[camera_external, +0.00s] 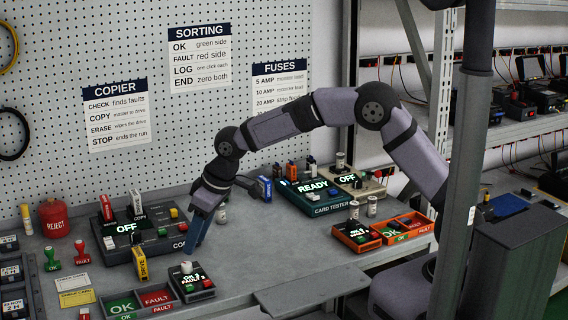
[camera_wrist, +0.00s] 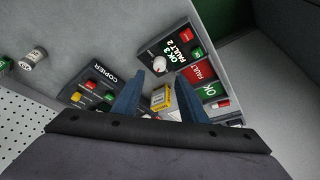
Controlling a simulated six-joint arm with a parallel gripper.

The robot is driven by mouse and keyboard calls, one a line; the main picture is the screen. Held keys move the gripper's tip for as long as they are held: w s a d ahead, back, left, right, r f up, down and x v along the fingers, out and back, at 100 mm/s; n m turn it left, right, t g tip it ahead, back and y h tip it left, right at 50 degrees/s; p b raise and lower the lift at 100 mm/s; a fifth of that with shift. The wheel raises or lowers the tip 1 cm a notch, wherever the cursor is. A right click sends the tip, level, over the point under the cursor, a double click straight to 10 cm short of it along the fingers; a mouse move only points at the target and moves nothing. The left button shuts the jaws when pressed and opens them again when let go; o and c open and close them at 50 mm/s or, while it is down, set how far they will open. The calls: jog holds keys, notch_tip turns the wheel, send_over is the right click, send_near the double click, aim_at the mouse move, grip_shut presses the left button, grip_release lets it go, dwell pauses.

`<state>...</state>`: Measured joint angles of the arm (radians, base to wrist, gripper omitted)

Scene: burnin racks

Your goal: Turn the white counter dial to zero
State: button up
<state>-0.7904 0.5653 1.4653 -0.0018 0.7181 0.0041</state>
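The counter (camera_external: 192,284) is a dark box near the bench's front edge, with a white dial (camera_external: 186,267) on top and a red and a green button. In the wrist view, the counter (camera_wrist: 178,44) reads "OK 3 FAULT 2", and its white dial (camera_wrist: 159,64) lies just beyond my fingertips. My gripper (camera_external: 193,248) points down behind the counter, above or close to the bench, clear of the dial. In the wrist view my gripper (camera_wrist: 157,90) has its two blue fingers apart, with nothing held between them.
Green OK and red FAULT trays (camera_external: 123,304) adjoin the counter's left. The card tester (camera_external: 325,208) stands behind to the right. Bare bench (camera_external: 270,250) lies right of my gripper.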

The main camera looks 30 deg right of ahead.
aim_at(187, 263)
jog(key=shift+p+x, duration=1.1)
jog(key=shift+x, duration=2.55)
jog(key=shift+d, duration=0.1)
grip_shut()
